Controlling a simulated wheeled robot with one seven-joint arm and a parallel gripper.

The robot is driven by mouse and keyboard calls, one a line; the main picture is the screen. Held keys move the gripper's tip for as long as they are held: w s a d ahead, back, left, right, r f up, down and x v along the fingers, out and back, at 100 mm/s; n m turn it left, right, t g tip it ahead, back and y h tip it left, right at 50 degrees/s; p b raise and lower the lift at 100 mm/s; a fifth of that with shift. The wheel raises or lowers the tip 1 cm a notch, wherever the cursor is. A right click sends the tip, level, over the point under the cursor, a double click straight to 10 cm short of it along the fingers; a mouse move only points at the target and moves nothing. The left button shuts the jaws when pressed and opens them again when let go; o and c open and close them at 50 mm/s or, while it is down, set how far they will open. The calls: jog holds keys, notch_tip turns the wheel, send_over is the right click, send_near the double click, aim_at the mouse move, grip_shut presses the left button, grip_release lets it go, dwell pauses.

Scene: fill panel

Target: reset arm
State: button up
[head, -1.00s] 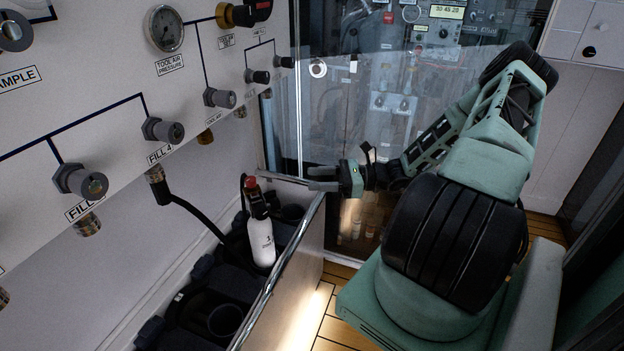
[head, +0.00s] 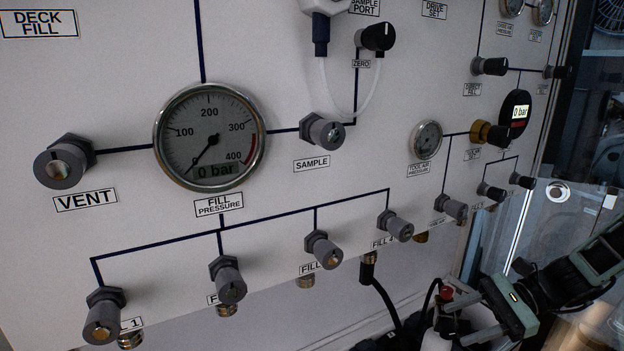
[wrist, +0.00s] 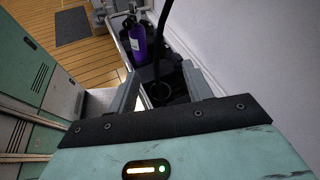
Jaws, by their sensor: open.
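My gripper (head: 462,312) is at the lower right of the head view, below the FILL 4 end of the panel (head: 285,175). Its fingers are apart and nothing shows held between them. A white bottle (head: 436,341) with a red top is beside the fingers and partly hidden by them. In the wrist view, my gripper (wrist: 160,88) points down at the dark rack. A black hose (wrist: 161,38) shows between the fingers in the picture; I cannot tell whether it lies between them in depth. A purple bottle (wrist: 138,40) stands beyond the fingertips.
The panel carries a fill pressure gauge (head: 210,137) reading 0 bar and several valve knobs. A hose (head: 384,302) hangs below FILL 4. A glass partition (head: 540,225) is at the right. Open wooden floor (wrist: 50,45) shows in the wrist view.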

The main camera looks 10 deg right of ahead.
jog(key=s+a+r+n+g+h+p, duration=0.1)
jog(key=s+a+r+n+h, duration=0.5)
jog(key=n, duration=0.6)
jog(key=s+a+r+n+h+p, duration=0.4)
jog(key=s+a+r+n, duration=0.6)
jog(key=a, duration=0.5)
jog(key=s+n+h, duration=0.1)
jog(key=n+h, duration=0.1)
jog(key=shift+s+a+r+g+h, duration=0.15)
jog(key=shift+s+r+g+h, duration=0.15)
jog(key=shift+s+g, duration=0.1)
